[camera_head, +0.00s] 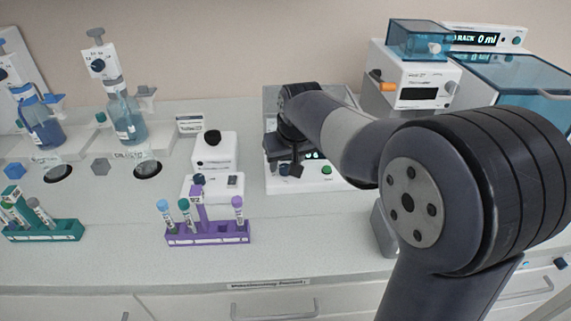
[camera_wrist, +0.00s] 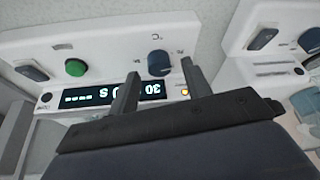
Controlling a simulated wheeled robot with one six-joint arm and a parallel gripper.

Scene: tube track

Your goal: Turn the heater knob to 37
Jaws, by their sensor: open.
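The heater is a white device (camera_head: 310,183) under my arm at the middle of the head view. The wrist view shows its front panel (camera_wrist: 110,52) upside down, with a dark blue knob (camera_wrist: 158,63) below a °C mark, a green button and a lit display (camera_wrist: 152,89). The display reads 30 at one end; a finger covers part of it. My gripper (camera_wrist: 159,68) is open, and the knob shows between its two fingertips. I cannot tell whether the fingers reach down around the knob or stay above it. In the head view my gripper (camera_head: 290,168) hides the knob.
A purple rack (camera_head: 208,239) with several tubes stands front left of the heater. White devices (camera_head: 214,150) stand close to its left. A green rack (camera_head: 45,231) and bottles (camera_head: 125,118) are further left. Boxes with a blue lid (camera_head: 515,75) stand at back right.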

